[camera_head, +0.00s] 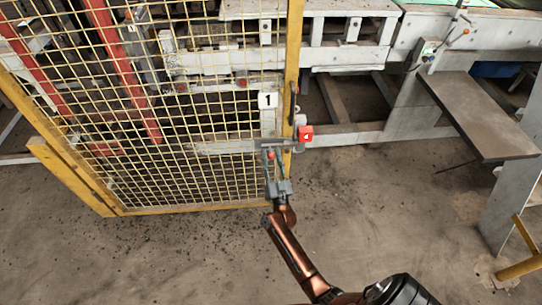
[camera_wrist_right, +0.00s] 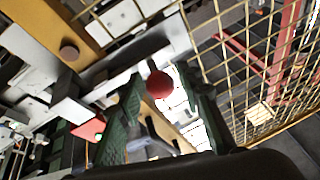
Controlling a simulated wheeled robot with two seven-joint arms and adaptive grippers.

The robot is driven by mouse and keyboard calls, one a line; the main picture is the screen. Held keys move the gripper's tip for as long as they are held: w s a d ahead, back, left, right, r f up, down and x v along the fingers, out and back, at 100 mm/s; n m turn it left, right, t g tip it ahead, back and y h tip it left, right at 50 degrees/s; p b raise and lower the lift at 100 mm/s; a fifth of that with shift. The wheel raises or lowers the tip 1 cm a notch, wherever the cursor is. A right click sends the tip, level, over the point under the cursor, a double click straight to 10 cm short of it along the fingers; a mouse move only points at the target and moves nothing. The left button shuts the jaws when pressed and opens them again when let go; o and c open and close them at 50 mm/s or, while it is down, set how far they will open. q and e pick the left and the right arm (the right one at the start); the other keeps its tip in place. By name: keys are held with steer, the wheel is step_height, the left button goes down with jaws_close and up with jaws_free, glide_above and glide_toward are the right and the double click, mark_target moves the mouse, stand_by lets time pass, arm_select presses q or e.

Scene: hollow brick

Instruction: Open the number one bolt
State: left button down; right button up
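The number one bolt (camera_head: 268,146) is a grey bar with a red ball knob on the edge post of a yellow mesh gate (camera_head: 292,60), below a white sign marked 1 (camera_head: 267,100). The red knob (camera_wrist_right: 160,85) shows large in the right wrist view. My right gripper (camera_head: 274,162) reaches up to the bolt from below. Its two green fingers stand apart on either side of the knob, with gaps visible, so it looks open. Part of the bolt is hidden behind the fingers. My left gripper is in neither view.
White machine frames stand behind, with a grey table (camera_head: 480,115) at right.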

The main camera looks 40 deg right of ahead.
jaws_close()
steer(key=shift+a, duration=0.1)
stand_by(0.3)
